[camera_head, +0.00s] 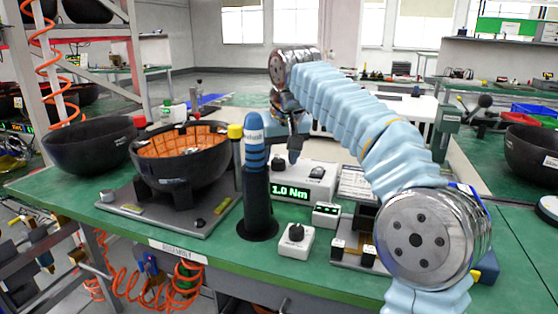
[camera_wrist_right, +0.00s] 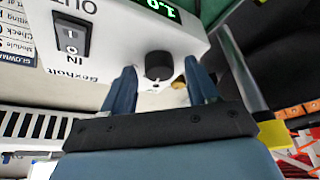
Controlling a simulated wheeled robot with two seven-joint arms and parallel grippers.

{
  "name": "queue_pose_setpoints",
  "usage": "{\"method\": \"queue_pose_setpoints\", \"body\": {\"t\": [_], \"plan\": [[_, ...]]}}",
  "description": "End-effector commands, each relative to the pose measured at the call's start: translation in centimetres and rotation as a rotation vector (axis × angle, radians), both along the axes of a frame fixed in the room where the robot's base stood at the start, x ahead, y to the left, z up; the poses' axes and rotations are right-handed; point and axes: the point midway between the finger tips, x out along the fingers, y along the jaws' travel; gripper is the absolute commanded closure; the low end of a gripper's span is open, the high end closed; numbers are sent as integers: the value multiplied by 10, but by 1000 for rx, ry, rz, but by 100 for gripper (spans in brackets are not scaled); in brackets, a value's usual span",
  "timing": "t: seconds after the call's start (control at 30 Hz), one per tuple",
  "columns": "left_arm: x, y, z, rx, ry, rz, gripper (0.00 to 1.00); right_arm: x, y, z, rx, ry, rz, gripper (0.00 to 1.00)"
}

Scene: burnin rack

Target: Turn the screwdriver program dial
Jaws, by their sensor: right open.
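The white screwdriver controller (camera_head: 318,194) stands on the green bench, and its lit display reads 1.0 Nm. In the right wrist view the controller (camera_wrist_right: 122,28) shows a rocker switch (camera_wrist_right: 73,40) and a round black dial (camera_wrist_right: 158,65). My right gripper (camera_head: 292,152) reaches down over the back left of the controller. It also shows in the wrist view (camera_wrist_right: 160,72), open, with one blue fingertip on each side of the dial and visible gaps. I cannot tell whether the tips reach down around it. The blue screwdriver (camera_head: 254,145) stands upright in a black holder. My left gripper is out of view.
A small white box with a black knob (camera_head: 296,232) sits in front of the controller. A black bowl with an orange inside (camera_head: 180,165) stands on a grey plate to the left. A yellow-topped post (camera_head: 236,133) stands beside the screwdriver. Several small parts lie right of the controller.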

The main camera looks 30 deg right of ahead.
Motion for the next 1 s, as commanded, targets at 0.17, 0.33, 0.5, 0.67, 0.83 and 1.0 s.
{"method": "queue_pose_setpoints", "body": {"t": [0.17, 0.33, 0.5, 0.67, 0.83, 1.0], "plan": [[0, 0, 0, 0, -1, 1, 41, 1, 0, -2, 0, 0, 0, 41], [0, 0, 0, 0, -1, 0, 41, 1, 0, -1, 0, 0, 0, 50], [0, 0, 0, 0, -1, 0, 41, 1, 0, -1, 0, 0, 0, 76], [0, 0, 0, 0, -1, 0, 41, 1, 0, -1, 0, 0, 0, 95], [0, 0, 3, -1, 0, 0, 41, 1, 0, 0, 0, 0, 15, 95], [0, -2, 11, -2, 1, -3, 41, 0, -2, 2, 1, 1, 79, 95]]}}
